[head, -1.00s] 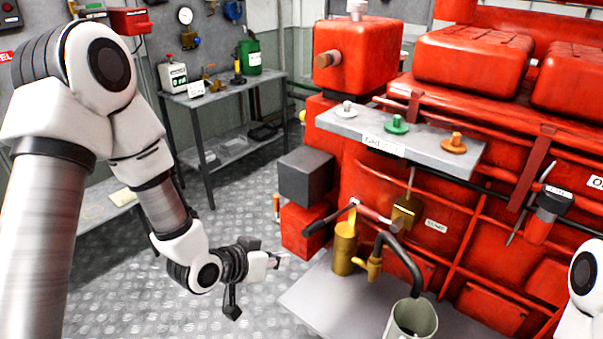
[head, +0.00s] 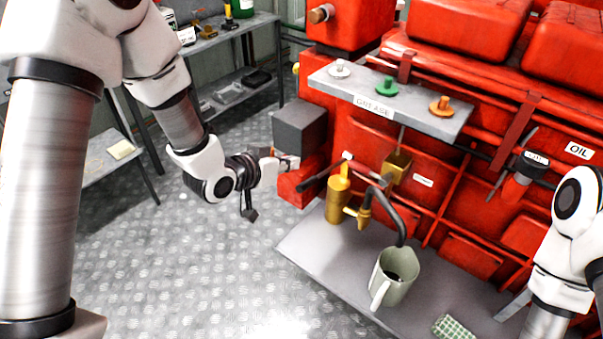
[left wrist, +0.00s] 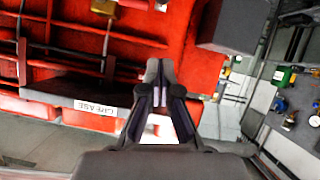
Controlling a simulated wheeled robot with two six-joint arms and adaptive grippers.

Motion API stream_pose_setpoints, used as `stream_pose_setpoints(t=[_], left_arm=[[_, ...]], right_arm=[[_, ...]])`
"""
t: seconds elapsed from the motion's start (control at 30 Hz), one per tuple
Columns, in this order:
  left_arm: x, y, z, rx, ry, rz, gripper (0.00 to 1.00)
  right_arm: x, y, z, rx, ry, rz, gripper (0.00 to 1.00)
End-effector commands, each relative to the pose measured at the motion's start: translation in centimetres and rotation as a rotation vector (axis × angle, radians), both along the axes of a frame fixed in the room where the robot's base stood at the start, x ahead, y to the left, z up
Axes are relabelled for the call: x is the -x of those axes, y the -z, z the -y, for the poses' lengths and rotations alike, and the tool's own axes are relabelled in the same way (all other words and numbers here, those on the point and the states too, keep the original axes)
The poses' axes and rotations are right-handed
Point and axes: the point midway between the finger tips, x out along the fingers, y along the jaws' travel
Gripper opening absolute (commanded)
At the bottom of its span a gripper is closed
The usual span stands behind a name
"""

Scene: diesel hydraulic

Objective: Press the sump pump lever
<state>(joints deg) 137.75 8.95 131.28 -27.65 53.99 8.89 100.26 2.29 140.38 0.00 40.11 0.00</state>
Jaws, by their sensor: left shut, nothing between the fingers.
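The sump pump is a brass cylinder (head: 338,203) on the grey tray (head: 300,248) in front of the red engine. Its lever (head: 316,181) has a dark handle that points left and slightly down from the pump top. My left gripper (head: 291,162) is shut and empty, just above and left of the handle end, beside the engine's lower left corner. I cannot tell how far apart gripper and handle are in depth. In the left wrist view the closed fingers (left wrist: 158,82) show in front of the red engine; I cannot make out the lever there.
A brass spout (head: 365,211) and a dark curved pipe (head: 400,215) stand right of the pump. A pale mug (head: 394,278) is below the pipe. A grey shelf (head: 400,107) with several caps juts out above. A dark grey box (head: 299,127) sits behind the gripper. The floor at left is clear.

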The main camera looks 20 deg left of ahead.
Motion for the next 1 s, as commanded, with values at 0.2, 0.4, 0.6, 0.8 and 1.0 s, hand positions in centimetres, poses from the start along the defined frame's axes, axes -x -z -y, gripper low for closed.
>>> stream_pose_setpoints(t=[0.2,0.4,0.6,0.8,1.0], left_arm=[[-3.9,2.0,1.7,-0.002,0.003,0.0,0.0],[-2.8,5.2,2.0,0.001,0.0,-0.004,0.0],[-2.6,6.0,2.0,0.001,0.0,0.0,0.0],[-2.6,5.9,2.0,0.001,-0.001,0.001,0.0],[-2.6,6.5,1.9,0.001,-0.001,0.001,0.0]], right_arm=[[0.0,-1.2,0.0,0.0,0.0,0.0,0.0],[0.0,-1.7,0.0,0.0,0.0,0.0,0.0],[0.0,-1.8,0.0,0.0,0.0,0.0,0.0],[0.0,-1.7,0.0,0.0,0.0,0.0,0.0],[0.0,-1.1,0.0,0.0,0.0,0.0,0.0]])
